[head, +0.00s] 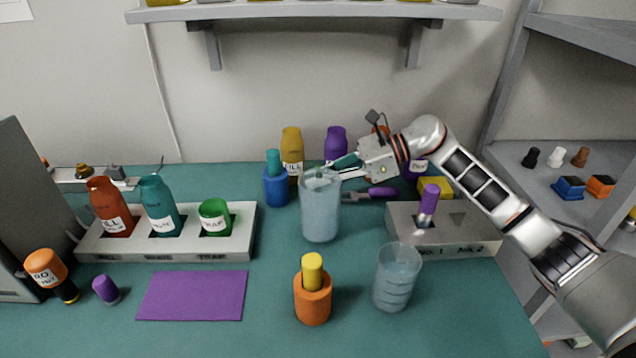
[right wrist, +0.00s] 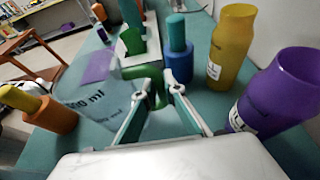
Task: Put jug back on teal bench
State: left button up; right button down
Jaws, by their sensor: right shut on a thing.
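The jug (head: 320,212) is a clear, bluish vessel, upright at mid-bench in the head view. Its printed "ml" wall (right wrist: 88,108) shows at the left in the right wrist view. My right gripper (head: 336,170) reaches in from the right to the jug's upper part. In the right wrist view its fingers (right wrist: 154,92) are shut on a green, handle-like part at the jug's side. The teal bench (head: 440,315) lies under the jug. I cannot tell whether the jug's base touches it. My left gripper is not in view.
A clear ridged beaker (head: 397,277) and an orange bottle with yellow top (head: 312,292) stand in front. A blue bottle (head: 276,188), yellow bottle (head: 292,150) and purple bottle (head: 335,143) stand behind. A labelled rack (head: 170,247) is left, a grey block (head: 455,243) right.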

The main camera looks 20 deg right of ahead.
jog(key=shift+f, duration=0.6)
jog(key=shift+f, duration=0.1)
jog(key=c, duration=2.5)
grip_release()
jog(key=shift+f, duration=0.2)
jog(key=shift+c, duration=0.2)
jog(key=o, duration=0.4)
jog(key=shift+r, duration=0.1)
